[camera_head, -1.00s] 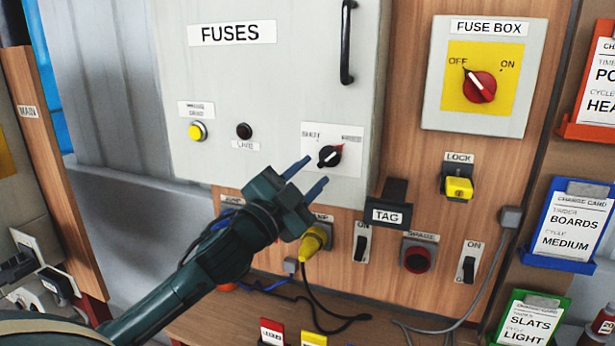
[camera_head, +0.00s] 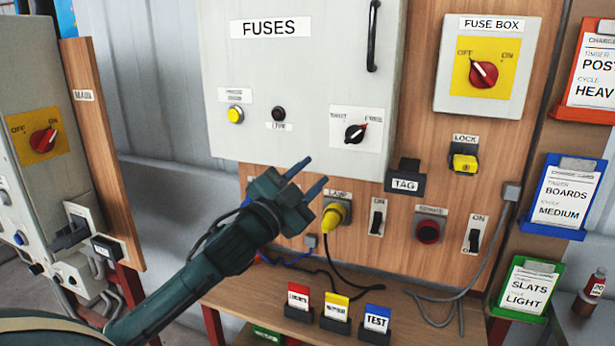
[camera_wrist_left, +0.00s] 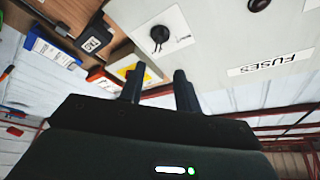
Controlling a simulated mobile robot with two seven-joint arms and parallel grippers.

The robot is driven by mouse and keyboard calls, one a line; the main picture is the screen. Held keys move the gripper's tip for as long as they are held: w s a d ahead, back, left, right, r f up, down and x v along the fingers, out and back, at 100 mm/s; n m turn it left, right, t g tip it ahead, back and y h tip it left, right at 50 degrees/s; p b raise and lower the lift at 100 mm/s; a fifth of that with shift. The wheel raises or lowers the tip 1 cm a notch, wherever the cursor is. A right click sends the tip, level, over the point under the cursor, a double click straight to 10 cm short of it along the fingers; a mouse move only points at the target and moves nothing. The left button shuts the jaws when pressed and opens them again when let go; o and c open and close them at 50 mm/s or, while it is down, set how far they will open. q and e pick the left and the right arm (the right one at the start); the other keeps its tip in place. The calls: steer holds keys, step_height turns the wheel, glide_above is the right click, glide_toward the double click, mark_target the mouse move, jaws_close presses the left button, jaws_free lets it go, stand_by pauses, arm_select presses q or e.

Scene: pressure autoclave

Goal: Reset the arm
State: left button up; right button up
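My left gripper (camera_head: 307,176) is in front of the lower edge of the fuses cabinet (camera_head: 300,75). Its two blue-tipped fingers are apart with nothing between them. In the left wrist view the two dark fingers (camera_wrist_left: 158,88) are also apart and empty, with the cabinet face (camera_wrist_left: 225,35) beyond. The knob also shows in the left wrist view (camera_wrist_left: 160,36). My right gripper is not in view.
A yellow lamp plug (camera_head: 334,215) is close to the gripper's lower right. Small cards (camera_head: 337,308) stand on the wooden shelf (camera_head: 235,300). A main panel (camera_head: 35,150) stands at left.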

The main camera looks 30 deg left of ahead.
arm_select(q)
steer(key=shift+f, duration=0.1)
stand_by(0.5)
steer(key=s+d+f+n+g, duration=0.1)
steer(key=s+d+f+g, duration=0.1)
steer(key=f, duration=0.7)
steer(key=s+d+f+n+g, duration=0.2)
steer(key=f, duration=0.7)
steer(key=s+d+f+n+g, duration=0.1)
steer(key=s+d+f+g, duration=0.15)
steer(key=f, duration=0.65)
steer(key=s+d+f+n+g, duration=0.2)
steer(key=s+d+f, duration=0.3)
steer(key=s+f, duration=0.3)
steer(key=s+d+f+n+g+h, duration=0.1)
steer(key=s+d+f+n+g, duration=0.1)
steer(key=s+d+f, duration=0.3)
steer(key=s+f, duration=0.3)
steer(key=shift+s+d+f+g, duration=0.15)
steer(key=shift+d+f+g, duration=0.15)
steer(key=shift+f+g, duration=0.1)
steer(key=shift+c, duration=0.3)
